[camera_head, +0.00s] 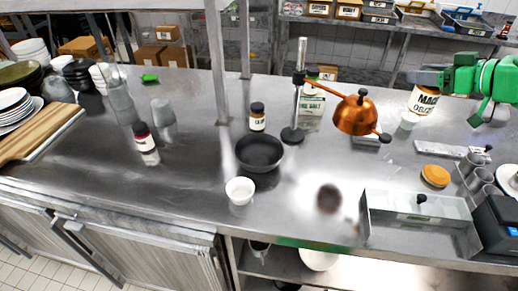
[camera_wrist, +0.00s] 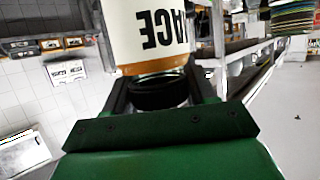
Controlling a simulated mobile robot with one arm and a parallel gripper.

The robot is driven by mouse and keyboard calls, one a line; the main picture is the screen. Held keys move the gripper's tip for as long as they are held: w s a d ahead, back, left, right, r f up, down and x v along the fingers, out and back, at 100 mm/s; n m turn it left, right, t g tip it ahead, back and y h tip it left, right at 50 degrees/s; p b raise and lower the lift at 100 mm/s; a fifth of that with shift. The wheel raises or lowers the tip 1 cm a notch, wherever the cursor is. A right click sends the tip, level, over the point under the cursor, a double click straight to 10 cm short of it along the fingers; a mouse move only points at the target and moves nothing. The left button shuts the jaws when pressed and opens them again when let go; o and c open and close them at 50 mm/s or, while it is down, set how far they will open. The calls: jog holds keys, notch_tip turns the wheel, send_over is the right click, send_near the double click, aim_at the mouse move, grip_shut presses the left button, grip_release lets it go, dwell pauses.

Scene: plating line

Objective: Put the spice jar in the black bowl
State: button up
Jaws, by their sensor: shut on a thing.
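The black bowl (camera_head: 259,165) stands on the steel counter near the middle of the head view, well left of the jar. It looks empty.
A copper pot-like lamp (camera_head: 355,116) on a stand is between the jar and the bowl. A red-lidded jar (camera_head: 145,142) stands left. The counter (camera_head: 200,165) left of the bowl is clear.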

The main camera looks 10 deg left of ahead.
jog(key=s+a+n+g+y, duration=0.15)
jog(key=s+a, duration=0.25)
jog(key=a, duration=0.6)
jog(key=s+a+f+n+g, duration=0.15)
jog(key=s+a, duration=0.25)
jog(key=a, duration=0.7)
jog(key=s+a+r+n+g+y, duration=0.15)
jog(key=s+a, duration=0.25)
jog(key=a, duration=0.6)
notch_tip(320, 180, down, 11)
jog(key=w+a+f, duration=0.2)
jog(key=w+f, duration=0.4)
jog(key=w+a+f, duration=0.3)
jog(key=w+f, duration=0.4)
jog(key=shift+a+f, duration=0.3)
jog(key=shift+a, duration=0.05)
jog(key=shift+f, duration=0.6)
jog(key=o, duration=1.2)
jog(key=shift+r, duration=0.15)
